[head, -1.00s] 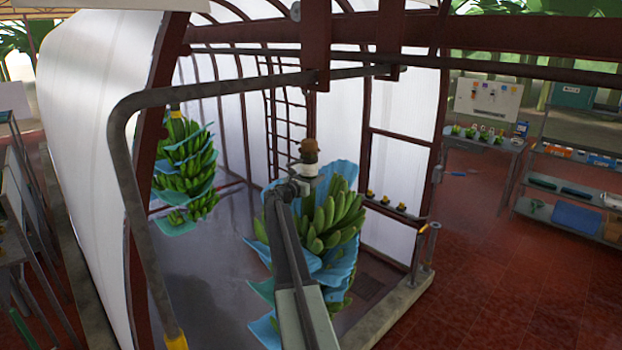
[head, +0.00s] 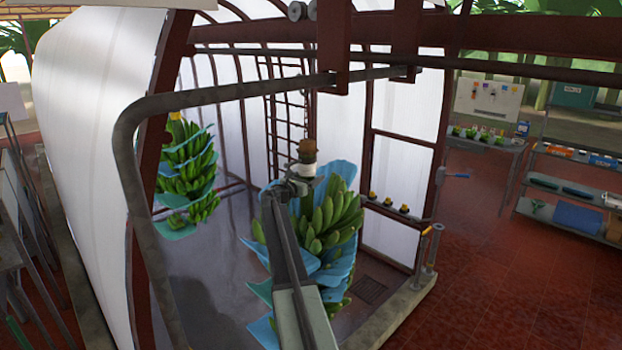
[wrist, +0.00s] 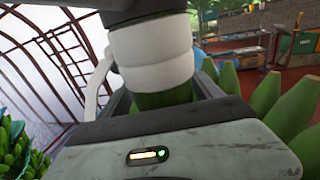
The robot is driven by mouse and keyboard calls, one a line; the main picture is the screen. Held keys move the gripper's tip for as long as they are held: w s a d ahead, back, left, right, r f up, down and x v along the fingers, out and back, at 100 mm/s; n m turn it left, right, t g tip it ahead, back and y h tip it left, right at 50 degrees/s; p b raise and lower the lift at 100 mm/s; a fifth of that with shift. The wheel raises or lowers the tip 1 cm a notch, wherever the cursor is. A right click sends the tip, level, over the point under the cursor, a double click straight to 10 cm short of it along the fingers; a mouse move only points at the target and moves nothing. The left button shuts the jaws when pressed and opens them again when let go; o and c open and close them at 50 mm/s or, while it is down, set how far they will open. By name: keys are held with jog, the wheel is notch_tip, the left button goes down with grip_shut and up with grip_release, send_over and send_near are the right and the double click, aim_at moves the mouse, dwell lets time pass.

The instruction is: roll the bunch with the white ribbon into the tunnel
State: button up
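The bunch with the white ribbon (head: 335,215) hangs upright at the tunnel's mouth, green fruit with blue sheets between the hands. In the wrist view its white ribbon (wrist: 155,50) is wrapped around the thick stem, with green stem below it. My gripper (head: 303,180) is at the stem just under its brown top. In the wrist view its dark fingers lie on both sides of the stem and appear closed on it; their tips are hidden. The tunnel (head: 95,150) has white translucent walls on dark red hoops and is open towards me.
Another bunch (head: 187,165) with a yellow mark on top hangs inside the tunnel at left. A bent grey pipe (head: 135,185) stands at front left, joining the overhead rail (head: 250,88). A post with a crank (head: 435,245) and a concrete kerb (head: 400,310) edge the right side.

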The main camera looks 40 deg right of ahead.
jog(key=shift+s, duration=0.15)
send_over(299, 200)
dwell(0.5)
